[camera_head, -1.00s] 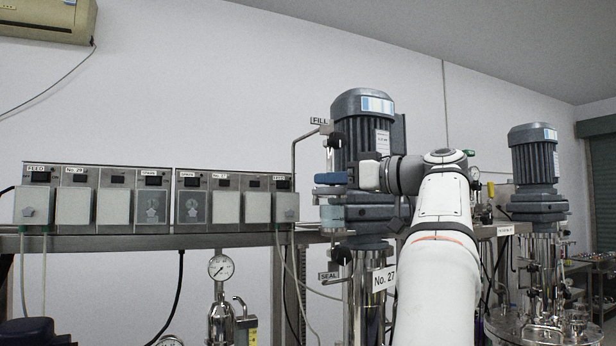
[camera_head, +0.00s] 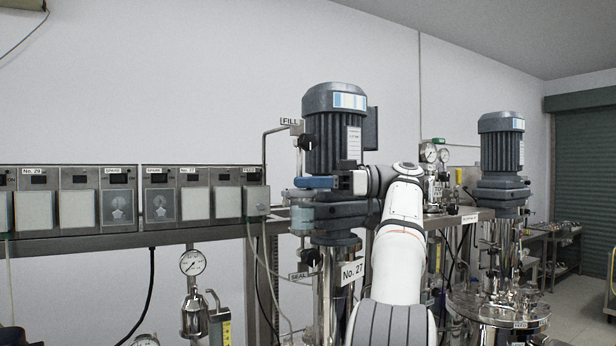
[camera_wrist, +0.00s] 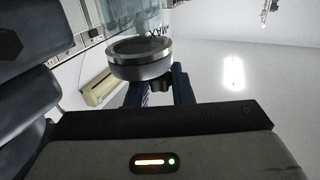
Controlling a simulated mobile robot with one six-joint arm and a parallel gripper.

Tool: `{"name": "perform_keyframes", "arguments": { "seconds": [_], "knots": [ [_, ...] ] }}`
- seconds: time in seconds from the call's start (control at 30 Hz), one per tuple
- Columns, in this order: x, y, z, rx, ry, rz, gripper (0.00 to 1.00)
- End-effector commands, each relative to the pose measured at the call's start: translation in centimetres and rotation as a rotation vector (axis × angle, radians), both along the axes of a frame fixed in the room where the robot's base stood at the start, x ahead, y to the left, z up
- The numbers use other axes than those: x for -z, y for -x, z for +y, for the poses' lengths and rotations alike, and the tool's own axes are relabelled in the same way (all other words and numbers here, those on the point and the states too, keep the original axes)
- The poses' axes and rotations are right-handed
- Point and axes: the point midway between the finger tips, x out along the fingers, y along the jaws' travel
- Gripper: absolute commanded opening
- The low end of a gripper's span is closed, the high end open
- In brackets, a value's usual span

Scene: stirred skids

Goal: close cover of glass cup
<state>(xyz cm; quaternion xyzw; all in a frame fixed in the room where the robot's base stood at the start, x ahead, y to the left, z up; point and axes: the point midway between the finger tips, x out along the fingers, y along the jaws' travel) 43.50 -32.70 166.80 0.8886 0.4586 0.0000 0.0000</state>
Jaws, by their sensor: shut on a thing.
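The glass cup (camera_head: 302,221) is a small pale cylinder in front of the No. 27 motor unit in the head view. My gripper (camera_head: 314,183) is just above it, with blue fingers pointing left. In the wrist view my gripper (camera_wrist: 160,90) is shut on a dark knob of the round cover (camera_wrist: 142,66), which has a grey side and a bright metal rim. The clear glass (camera_wrist: 128,16) shows right behind the cover. Whether the cover's rim touches the glass all round, I cannot tell.
The ribbed motor (camera_head: 335,130) stands right behind my gripper. A thin FILL pipe (camera_head: 266,150) rises to the left. Control boxes (camera_head: 130,205) line the rail on the left. A second motor (camera_head: 500,145) stands at the right. The wall above is clear.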

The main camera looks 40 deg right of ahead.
Motion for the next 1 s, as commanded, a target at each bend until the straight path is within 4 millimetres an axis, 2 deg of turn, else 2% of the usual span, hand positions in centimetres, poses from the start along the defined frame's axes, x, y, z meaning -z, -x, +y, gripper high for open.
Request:
{"name": "perform_keyframes", "arguments": {
  "seconds": [0.4,0.43,0.63,1.0],
  "knots": [
    [-0.19,-0.01,0.05,-0.004,0.000,-0.004,0.00],
    [-0.19,-0.01,0.05,-0.004,0.000,-0.004,0.23],
    [-0.14,-0.03,0.02,-0.003,0.000,-0.003,0.39],
    [-0.15,-0.09,-0.06,0.000,-0.002,-0.004,0.40]
  ]
}}
